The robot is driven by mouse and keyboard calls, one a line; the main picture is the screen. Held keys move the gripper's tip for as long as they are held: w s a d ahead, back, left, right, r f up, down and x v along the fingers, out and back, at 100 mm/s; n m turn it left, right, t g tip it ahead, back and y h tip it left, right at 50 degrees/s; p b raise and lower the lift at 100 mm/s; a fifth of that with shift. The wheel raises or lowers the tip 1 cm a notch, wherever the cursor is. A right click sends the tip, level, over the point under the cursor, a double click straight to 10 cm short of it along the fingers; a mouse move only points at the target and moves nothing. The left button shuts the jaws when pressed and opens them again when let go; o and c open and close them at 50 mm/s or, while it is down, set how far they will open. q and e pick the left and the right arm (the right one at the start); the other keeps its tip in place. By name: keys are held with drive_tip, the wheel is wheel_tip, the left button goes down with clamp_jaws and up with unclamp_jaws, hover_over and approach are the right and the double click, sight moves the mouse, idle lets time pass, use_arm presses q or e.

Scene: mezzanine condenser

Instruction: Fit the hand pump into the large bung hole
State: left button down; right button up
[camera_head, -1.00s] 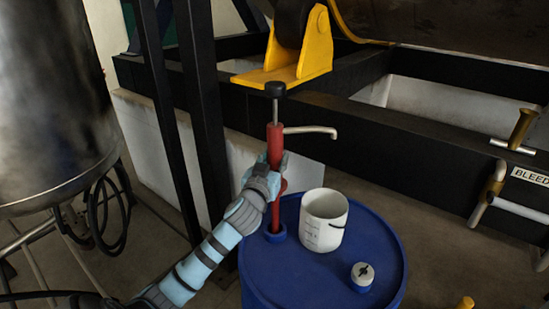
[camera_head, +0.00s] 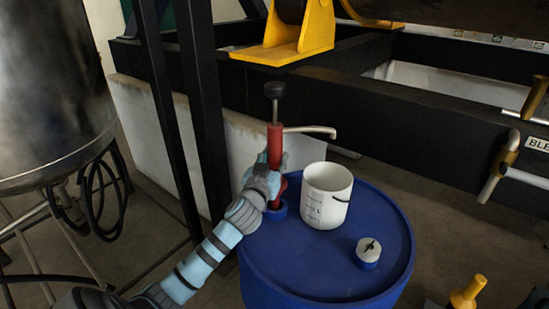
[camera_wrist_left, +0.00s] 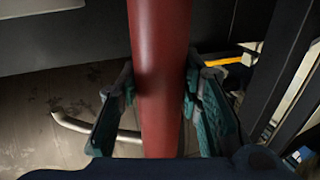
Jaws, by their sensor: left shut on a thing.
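The hand pump (camera_head: 275,150) is a red upright tube with a black knob on a rod at its top and a pale curved spout pointing right. My left gripper (camera_head: 270,178) is shut around its red body; in the left wrist view, the fingers (camera_wrist_left: 160,100) press both sides of the red tube (camera_wrist_left: 160,60). The pump's lower end goes down into the blue collar of the large bung hole (camera_head: 277,211), at the back left of the blue drum's top (camera_head: 310,262). How deep it sits is hidden. My right gripper is out of view.
A white bucket (camera_head: 327,196) stands on the drum right of the pump. A small white-and-blue fitting with a dark top (camera_head: 368,251) is at the drum's right. A black frame beam (camera_head: 400,125) runs behind, with a yellow bracket (camera_head: 290,40) above the pump. A steel tank (camera_head: 50,90) is left.

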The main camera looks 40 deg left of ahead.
use_arm(q)
drive_tip(key=shift+f+b, duration=3.1)
drive_tip(key=shift+f, duration=0.65)
drive_tip(key=c, duration=1.1)
unclamp_jaws()
drive_tip(key=shift+o, duration=0.2)
drive_tip(key=shift+s, duration=0.15)
drive_tip(key=v, duration=1.1)
drive_tip(key=shift+s+d, duration=0.25)
drive_tip(key=shift+s, duration=0.1)
